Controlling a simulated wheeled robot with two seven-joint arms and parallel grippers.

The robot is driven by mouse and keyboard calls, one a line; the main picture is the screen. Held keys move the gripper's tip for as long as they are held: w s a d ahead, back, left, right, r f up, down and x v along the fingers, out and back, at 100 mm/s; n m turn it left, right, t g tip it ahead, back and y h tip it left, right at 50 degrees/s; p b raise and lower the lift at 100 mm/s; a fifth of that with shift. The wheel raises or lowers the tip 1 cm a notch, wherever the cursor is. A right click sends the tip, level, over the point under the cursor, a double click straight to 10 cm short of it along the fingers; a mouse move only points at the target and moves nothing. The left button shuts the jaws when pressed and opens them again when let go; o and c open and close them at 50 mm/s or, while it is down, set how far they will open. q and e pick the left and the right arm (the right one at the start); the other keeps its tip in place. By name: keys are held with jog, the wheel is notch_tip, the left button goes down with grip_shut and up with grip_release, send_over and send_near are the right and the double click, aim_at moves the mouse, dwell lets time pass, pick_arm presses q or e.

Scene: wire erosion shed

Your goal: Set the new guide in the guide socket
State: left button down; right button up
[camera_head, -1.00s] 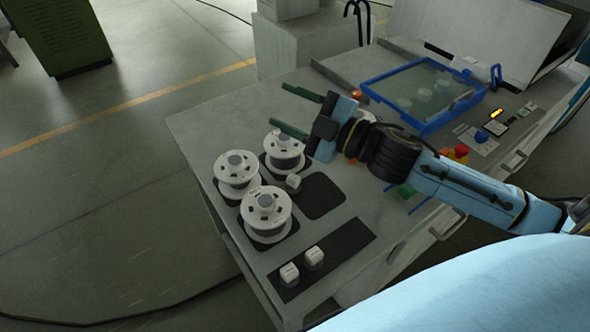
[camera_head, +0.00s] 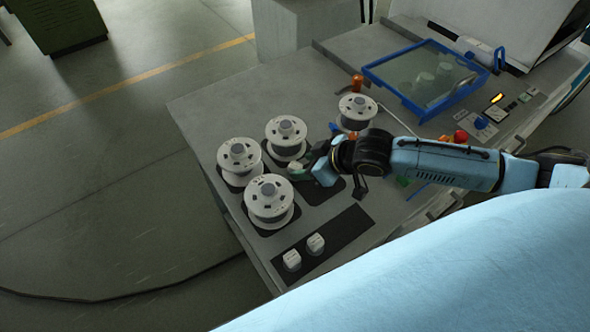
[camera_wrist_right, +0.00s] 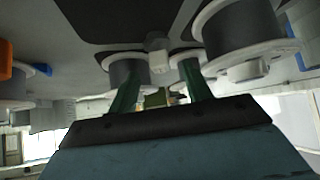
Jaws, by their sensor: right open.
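A small white block (camera_wrist_right: 157,55), which looks like a guide, shows between the tips of my right gripper in the right wrist view. In the head view it is mostly hidden beside the gripper. My right gripper (camera_head: 305,165) is open, its green fingers low over the table by the spools, one on each side of the block. I cannot tell whether they touch it. Two similar white blocks, one nearer the left (camera_head: 291,260) and one to its right (camera_head: 316,244), stand on a dark strip (camera_head: 345,235). I cannot make out the guide socket. My left gripper is out of view.
Three white wire spools (camera_head: 239,158) stand close on the left of the grey table (camera_head: 225,105). Another spool (camera_head: 357,108) stands behind my right arm. A blue-framed glass cover (camera_head: 425,80) lies farther back, with buttons (camera_head: 480,123) to its right. The back left tabletop is clear.

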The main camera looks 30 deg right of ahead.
aim_at(297, 166)
jog(key=shift+x, duration=3.25)
jog(key=shift+a+r, duration=0.1)
grip_shut()
